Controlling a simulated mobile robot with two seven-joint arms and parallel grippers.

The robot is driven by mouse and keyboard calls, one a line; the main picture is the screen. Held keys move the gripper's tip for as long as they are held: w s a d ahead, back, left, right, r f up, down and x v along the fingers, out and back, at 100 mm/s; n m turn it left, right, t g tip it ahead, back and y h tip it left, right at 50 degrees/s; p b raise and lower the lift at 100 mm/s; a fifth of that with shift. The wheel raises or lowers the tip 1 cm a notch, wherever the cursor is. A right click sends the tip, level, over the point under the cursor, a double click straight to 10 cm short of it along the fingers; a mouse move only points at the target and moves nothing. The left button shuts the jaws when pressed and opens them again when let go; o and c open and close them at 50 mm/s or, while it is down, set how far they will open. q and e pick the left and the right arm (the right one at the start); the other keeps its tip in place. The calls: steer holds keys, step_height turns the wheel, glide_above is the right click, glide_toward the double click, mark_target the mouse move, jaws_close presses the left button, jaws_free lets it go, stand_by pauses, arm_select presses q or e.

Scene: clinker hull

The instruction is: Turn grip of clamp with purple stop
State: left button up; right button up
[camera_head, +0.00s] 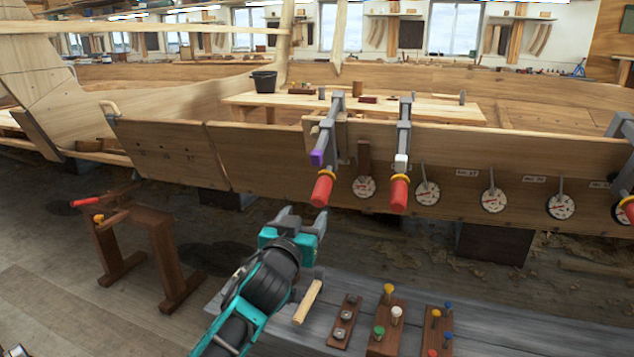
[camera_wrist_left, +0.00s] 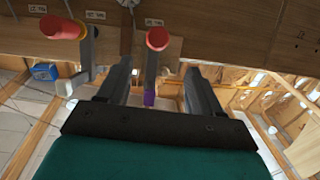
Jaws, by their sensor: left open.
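The clamp with the purple stop (camera_head: 317,158) hangs on the hull's top plank in the head view. Its red grip (camera_head: 322,189) with a yellow collar points down. In the left wrist view, its red grip (camera_wrist_left: 157,38) and purple stop (camera_wrist_left: 149,98) appear between the lines of my two fingers. My left gripper (camera_head: 303,217) is open and empty, below the red grip and apart from it.
A clamp with a white stop (camera_head: 401,161) hangs just to the right, its red grip (camera_head: 399,193) level with the first. Round dials (camera_head: 364,187) line the plank. A grey bench (camera_head: 490,335) with peg blocks stands below; a wooden trestle (camera_head: 150,235) stands left.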

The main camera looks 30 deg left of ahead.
mark_target(322, 192)
arm_select(q)
steer(key=x, duration=0.3)
steer(key=b+x, duration=0.1)
steer(key=x, duration=0.3)
steer(key=b+x, duration=0.1)
steer(key=x, duration=0.3)
steer(key=shift+w+d+f, duration=0.15)
steer(key=shift+w+d, duration=0.05)
steer(key=shift+w+a, duration=0.2)
steer(key=shift+w, duration=0.4)
arm_select(e)
steer(key=shift+w+a+f, duration=0.15)
steer(key=shift+a+f, duration=0.15)
steer(key=shift+f, duration=0.35)
arm_select(q)
steer(key=c, duration=1)
steer(key=shift+o, duration=0.2)
arm_select(e)
steer(key=shift+f, duration=0.15)
